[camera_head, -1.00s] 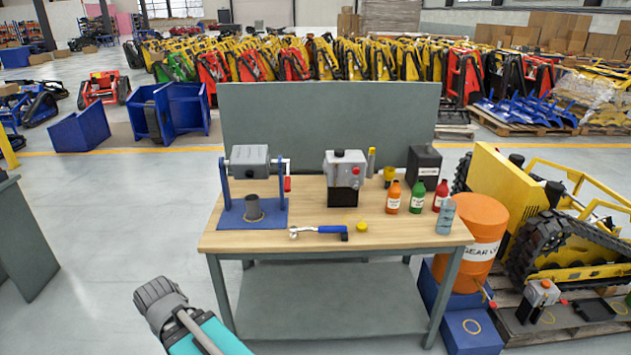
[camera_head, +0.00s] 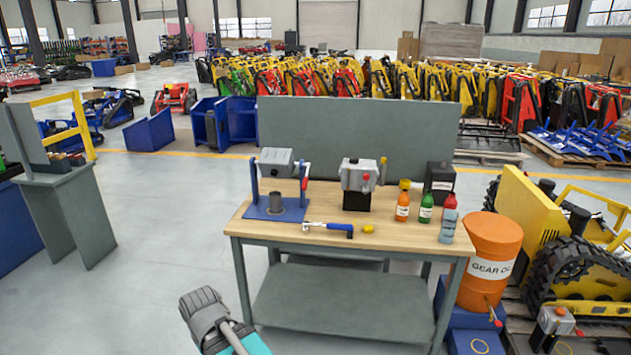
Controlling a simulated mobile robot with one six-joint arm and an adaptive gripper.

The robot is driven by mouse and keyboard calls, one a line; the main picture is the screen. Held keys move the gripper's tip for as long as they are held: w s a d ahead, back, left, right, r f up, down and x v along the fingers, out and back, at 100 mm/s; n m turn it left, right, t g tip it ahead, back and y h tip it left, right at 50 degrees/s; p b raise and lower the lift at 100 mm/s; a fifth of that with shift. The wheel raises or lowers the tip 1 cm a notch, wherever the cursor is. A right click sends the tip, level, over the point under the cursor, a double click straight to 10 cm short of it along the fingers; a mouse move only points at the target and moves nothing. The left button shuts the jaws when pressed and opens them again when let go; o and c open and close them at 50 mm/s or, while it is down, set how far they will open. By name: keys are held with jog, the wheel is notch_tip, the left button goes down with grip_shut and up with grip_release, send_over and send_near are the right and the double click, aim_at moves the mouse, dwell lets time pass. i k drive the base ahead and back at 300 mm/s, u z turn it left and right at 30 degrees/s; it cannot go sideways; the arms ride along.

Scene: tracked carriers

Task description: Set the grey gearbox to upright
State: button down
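A grey box-shaped gearbox (camera_head: 276,162) hangs between the two posts of a blue stand (camera_head: 262,214) at the left of the workbench. Its body looks slightly tilted, and a red handle shows at the right post. A dark grey cylinder (camera_head: 276,203) stands on the stand's base below it. A second grey housing (camera_head: 359,175) with a red knob sits on a black block at the middle of the bench. Part of my arm, with a ribbed grey end and a teal section, shows at the bottom, in front of the bench. No gripper fingers are visible.
The wooden bench top (camera_head: 325,235) also holds a blue-handled tool (camera_head: 328,227), several bottles and a black box (camera_head: 440,180). An orange drum (camera_head: 491,255) and a yellow tracked machine (camera_head: 560,240) crowd the right. A grey side table (camera_head: 65,190) stands left, with open floor between.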

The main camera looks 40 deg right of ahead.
aim_at(273, 163)
jog(key=z, duration=1.2)
jog(key=i, duration=1.35)
jog(key=u, duration=0.1)
